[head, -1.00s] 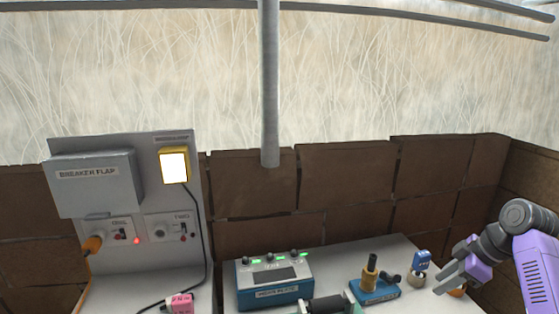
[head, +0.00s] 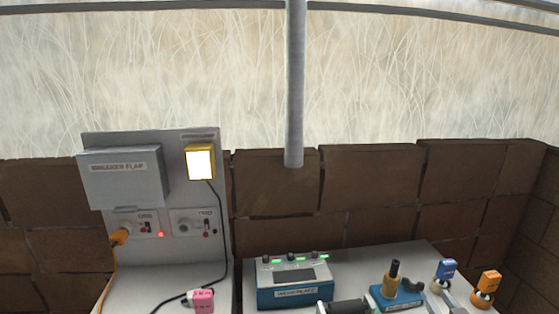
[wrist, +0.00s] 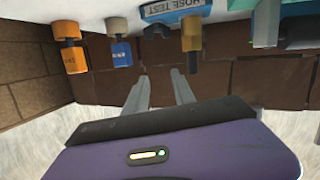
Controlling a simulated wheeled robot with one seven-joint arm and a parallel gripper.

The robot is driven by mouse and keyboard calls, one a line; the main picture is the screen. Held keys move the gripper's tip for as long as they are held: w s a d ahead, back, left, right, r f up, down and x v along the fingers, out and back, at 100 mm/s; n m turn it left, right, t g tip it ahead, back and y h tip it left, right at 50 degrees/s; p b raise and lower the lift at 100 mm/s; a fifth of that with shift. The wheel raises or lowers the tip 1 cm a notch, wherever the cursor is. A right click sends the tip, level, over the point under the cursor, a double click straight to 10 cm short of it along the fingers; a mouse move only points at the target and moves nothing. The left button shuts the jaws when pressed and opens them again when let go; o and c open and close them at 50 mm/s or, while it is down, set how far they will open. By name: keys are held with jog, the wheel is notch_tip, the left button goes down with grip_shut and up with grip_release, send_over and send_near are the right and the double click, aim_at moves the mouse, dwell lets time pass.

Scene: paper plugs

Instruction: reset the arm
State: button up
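My gripper shows in the wrist view (wrist: 160,90), its two grey fingers apart with nothing between them. That view is upside down, with the table along its top and the brick wall behind the fingers. In the head view only what look like grey fingertips show at the bottom edge, in front of the blue-topped plug; the rest of my arm is out of frame. The blue plug (head: 446,268) stands on a light base beside the orange plug (head: 487,284). Both also show in the wrist view, the blue one (wrist: 120,52) and the orange one (wrist: 74,58), clear of my fingers.
A blue stand with a brass post (head: 392,285) and a blue tester box (head: 293,284) stand on the table (head: 395,255). A pink plug (head: 202,300) lies left. A grey breaker panel (head: 122,174) has an orange plug (head: 121,236) in a socket. Brick walls close the back and right.

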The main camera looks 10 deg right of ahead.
jog(key=s+a+y, duration=0.1)
jog(key=s+a, duration=0.6)
jog(key=s, duration=0.7)
jog(key=s+a+n+y, duration=0.1)
jog(key=s+a, duration=0.6)
jog(key=s, duration=0.7)
jog(key=s+a+y, duration=0.2)
jog(key=s+a, duration=0.5)
jog(key=s, duration=0.6)
jog(key=shift+s+a+n, duration=0.3)
jog(key=shift+s, duration=0.1)
